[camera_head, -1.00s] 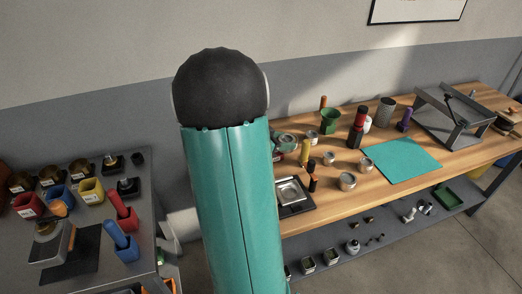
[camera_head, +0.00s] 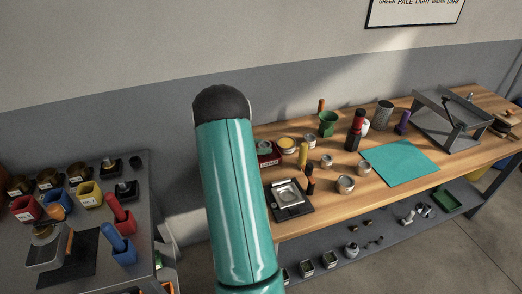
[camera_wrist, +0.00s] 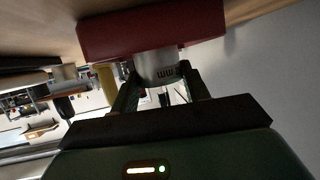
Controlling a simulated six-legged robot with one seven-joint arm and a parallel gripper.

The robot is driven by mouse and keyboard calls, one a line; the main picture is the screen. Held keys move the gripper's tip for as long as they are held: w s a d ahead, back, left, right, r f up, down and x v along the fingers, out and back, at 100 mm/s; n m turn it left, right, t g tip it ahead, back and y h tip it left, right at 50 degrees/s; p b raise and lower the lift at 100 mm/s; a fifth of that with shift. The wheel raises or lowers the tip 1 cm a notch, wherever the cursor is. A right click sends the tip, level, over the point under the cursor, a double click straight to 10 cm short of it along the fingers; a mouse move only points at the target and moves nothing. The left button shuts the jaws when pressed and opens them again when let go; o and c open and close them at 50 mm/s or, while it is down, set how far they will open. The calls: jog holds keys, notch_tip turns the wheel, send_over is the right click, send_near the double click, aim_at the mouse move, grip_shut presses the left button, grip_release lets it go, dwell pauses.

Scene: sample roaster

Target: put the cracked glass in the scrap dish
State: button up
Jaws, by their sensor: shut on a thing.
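In the wrist view my gripper (camera_wrist: 158,76) is shut on a pale, clear-looking cylinder with dark marks, which I take to be the cracked glass (camera_wrist: 160,62). No crack can be made out. A red block-like thing (camera_wrist: 150,32), probably the scrap dish, lies right beyond the glass in that view; I cannot tell whether they touch. In the head view a red dish with a white label (camera_head: 268,158) stands at the bench's left end, partly behind my arm. My gripper and the glass are hidden there.
On the wooden bench (camera_head: 330,205), a black scale with a metal tray (camera_head: 290,197) stands in front of the red dish. A teal mat (camera_head: 400,162) is clear.

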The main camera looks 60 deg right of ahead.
jog(key=shift+f, duration=0.85)
jog(key=shift+f, duration=0.2)
jog(key=shift+a+f, duration=0.1)
jog(key=shift+f, duration=0.1)
